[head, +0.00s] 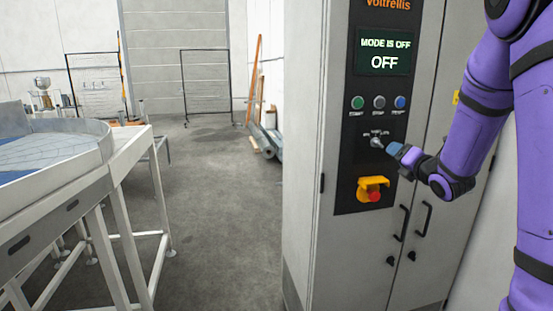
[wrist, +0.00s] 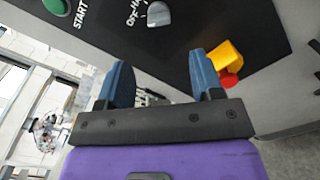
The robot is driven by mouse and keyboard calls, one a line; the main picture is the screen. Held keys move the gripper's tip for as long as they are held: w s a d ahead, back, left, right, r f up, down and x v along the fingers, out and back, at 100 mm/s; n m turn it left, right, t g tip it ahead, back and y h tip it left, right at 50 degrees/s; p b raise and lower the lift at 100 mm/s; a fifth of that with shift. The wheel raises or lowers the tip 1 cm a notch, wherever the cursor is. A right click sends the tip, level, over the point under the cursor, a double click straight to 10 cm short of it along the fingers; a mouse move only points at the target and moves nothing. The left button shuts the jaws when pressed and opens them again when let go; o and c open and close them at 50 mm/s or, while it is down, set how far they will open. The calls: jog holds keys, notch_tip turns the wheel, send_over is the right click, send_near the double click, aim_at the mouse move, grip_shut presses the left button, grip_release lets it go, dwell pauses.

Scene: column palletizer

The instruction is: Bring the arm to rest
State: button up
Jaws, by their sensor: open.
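My purple arm (head: 480,120) reaches in from the right of the head view. My gripper (head: 392,148) is in front of the control panel, close to the rotary mode knob (head: 376,142). In the wrist view my gripper (wrist: 162,82) has its two blue fingers spread apart with nothing between them. The knob (wrist: 158,14) shows beyond the fingertips, apart from them. The cabinet screen (head: 384,52) reads "MODE IS OFF" and "OFF".
The grey cabinet (head: 310,130) carries three buttons (head: 379,102), a red emergency stop (head: 374,195) in a yellow guard, and black door handles (head: 405,225). A white-framed conveyor table (head: 130,165) stands at left. Open floor (head: 220,200) lies between.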

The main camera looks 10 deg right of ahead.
jog(key=s+a+r+m+g+h, duration=0.1)
jog(key=s+a+r+m+g, duration=0.2)
jog(key=s+m, duration=0.35)
jog(key=s+a+r+m+g+h, duration=0.2)
jog(key=s+a+r+m+g, duration=0.15)
jog(key=m, duration=0.55)
jog(key=s+a+m+g, duration=0.2)
jog(key=s+a+m, duration=0.2)
jog(key=s, duration=0.4)
jog(key=s+a+m+g+y, duration=0.1)
jog(key=s+a+m, duration=0.3)
jog(key=s, duration=0.4)
jog(key=s+a+f+m+g+y, duration=0.1)
jog(key=s+a+m+g, duration=0.2)
jog(key=s, duration=0.5)
jog(key=shift+s+a+m, duration=0.35)
jog(key=shift+a+m, duration=0.25)
jog(key=shift+m, duration=0.25)
jog(key=shift+d, duration=0.15)
